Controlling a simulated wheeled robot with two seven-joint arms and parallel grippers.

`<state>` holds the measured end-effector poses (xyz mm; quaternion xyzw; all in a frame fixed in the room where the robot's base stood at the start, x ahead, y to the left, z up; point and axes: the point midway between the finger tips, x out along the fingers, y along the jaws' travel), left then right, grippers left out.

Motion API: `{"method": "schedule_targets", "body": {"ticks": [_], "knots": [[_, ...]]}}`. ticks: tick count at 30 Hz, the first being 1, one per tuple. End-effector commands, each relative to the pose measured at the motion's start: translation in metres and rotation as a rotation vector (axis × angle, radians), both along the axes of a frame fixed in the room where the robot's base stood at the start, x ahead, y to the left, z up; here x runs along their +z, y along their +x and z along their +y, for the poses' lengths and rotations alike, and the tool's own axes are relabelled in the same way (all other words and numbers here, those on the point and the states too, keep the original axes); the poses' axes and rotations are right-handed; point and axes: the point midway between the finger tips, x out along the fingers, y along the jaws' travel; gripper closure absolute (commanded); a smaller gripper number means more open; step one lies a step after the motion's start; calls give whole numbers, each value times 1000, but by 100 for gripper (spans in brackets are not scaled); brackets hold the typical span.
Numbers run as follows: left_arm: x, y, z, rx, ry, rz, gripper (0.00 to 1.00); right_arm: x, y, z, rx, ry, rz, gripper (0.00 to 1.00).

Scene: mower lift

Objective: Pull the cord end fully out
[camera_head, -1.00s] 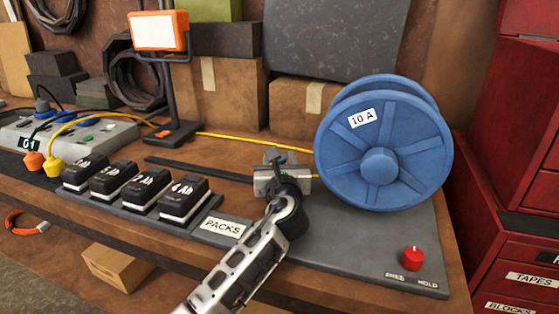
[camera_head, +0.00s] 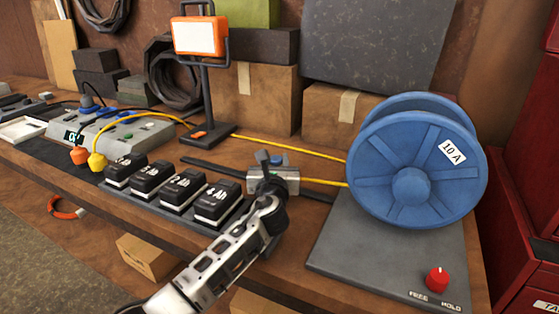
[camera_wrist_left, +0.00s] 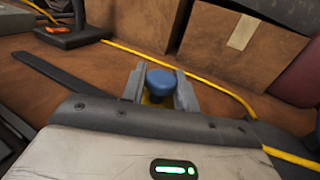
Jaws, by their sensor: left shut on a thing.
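The blue cord reel (camera_head: 385,188) marked 10 A stands upright on a grey base plate (camera_head: 335,250) at the right. A short length of yellow cord (camera_head: 325,182) runs from the reel's left side to my left gripper (camera_head: 273,172). The gripper is shut on the blue-topped cord end (camera_wrist_left: 160,82), which shows between its fingers in the left wrist view with some yellow below it. My gripper is low over the bench, left of the reel, just behind the row of black packs. The fingers hide the lower part of the cord end.
An orange lamp (camera_head: 200,37) stands behind my gripper. Black packs (camera_head: 182,190) sit in front and left. A second yellow cord stretch (camera_head: 290,149) passes behind. A red FREE/HOLD knob (camera_head: 437,279) is on the base plate.

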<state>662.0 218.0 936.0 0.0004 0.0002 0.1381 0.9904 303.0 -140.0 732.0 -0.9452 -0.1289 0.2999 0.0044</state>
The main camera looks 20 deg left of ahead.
Motion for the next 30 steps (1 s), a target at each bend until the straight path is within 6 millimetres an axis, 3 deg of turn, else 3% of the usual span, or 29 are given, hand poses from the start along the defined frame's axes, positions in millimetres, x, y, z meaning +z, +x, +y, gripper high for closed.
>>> {"method": "schedule_targets", "body": {"ticks": [2,3,4,17,20,30], "knots": [[0,0,1,0,-2,-2,100,0,0,0,1,0,1,49],[0,0,1,0,-2,-2,59,0,0,0,1,0,1,49],[0,0,1,1,-2,-2,50,0,0,0,1,0,1,49],[0,-9,-2,1,0,0,49,6,0,1,1,3,-6,49],[0,-25,-6,0,-1,1,49,8,0,1,2,0,-6,49],[-1,-104,-29,-1,-2,0,49,4,-3,-1,6,-15,10,49]]}}
